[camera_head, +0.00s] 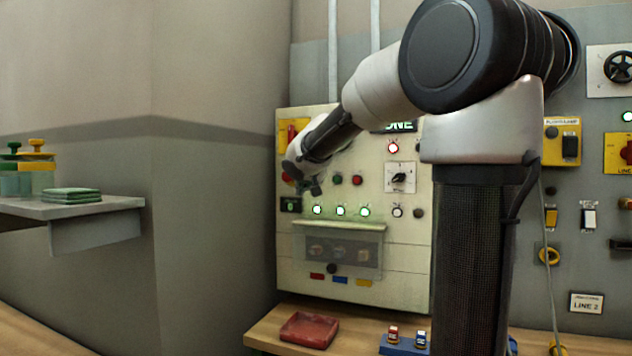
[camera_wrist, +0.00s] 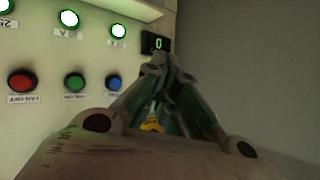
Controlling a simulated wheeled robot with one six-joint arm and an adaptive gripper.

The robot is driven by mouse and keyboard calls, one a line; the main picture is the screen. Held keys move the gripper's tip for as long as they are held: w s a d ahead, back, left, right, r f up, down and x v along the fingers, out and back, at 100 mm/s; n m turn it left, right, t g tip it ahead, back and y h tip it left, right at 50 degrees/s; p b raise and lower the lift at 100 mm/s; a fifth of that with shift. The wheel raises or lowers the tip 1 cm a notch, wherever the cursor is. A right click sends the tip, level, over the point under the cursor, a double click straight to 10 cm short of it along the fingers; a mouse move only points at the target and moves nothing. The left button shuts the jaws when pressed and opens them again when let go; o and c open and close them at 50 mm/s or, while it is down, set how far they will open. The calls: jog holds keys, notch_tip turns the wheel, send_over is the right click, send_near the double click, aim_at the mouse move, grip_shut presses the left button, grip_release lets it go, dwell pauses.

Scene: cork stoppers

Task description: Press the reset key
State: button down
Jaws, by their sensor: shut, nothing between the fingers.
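In the wrist view, which sees the panel upside down, a small blue button (camera_wrist: 113,82) sits in a row with a green button (camera_wrist: 75,83) and a red button (camera_wrist: 22,81). The label at the blue button is too blurred to read, so I cannot tell whether it is the reset key. My gripper (camera_wrist: 160,68) is shut and empty, its tips beside the blue button and near a small display (camera_wrist: 158,44) reading 0. In the head view my gripper (camera_head: 312,188) is at the left of the cream panel (camera_head: 405,250); whether it touches is unclear.
Lit lamps (camera_head: 341,211) line the panel below the buttons, with a rotary knob (camera_head: 399,178) to the right. A ledge (camera_head: 338,224) juts out lower down. A red tray (camera_head: 309,330) lies on the wooden bench. A grey shelf (camera_head: 95,208) stands at left.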

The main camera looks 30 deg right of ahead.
jog(key=shift+d, duration=0.1)
jog(key=w+d, duration=0.5)
jog(key=d, duration=0.2)
jog(key=shift+w, duration=0.2)
dwell(1.4)
jog(key=shift+w+d, duration=0.25)
jog(key=shift+d, duration=0.05)
jog(key=shift+w+d, duration=0.25)
jog(key=shift+d, duration=0.1)
dwell(0.7)
jog(key=shift+s+a, duration=0.1)
jog(key=shift+a, duration=0.05)
jog(key=shift+s+a, duration=0.4)
jog(key=shift+a, duration=0.15)
jog(key=shift+s+a, duration=0.8)
jog(key=shift+a, duration=0.2)
jog(key=shift+s+a, duration=0.75)
jog(key=shift+a, duration=0.25)
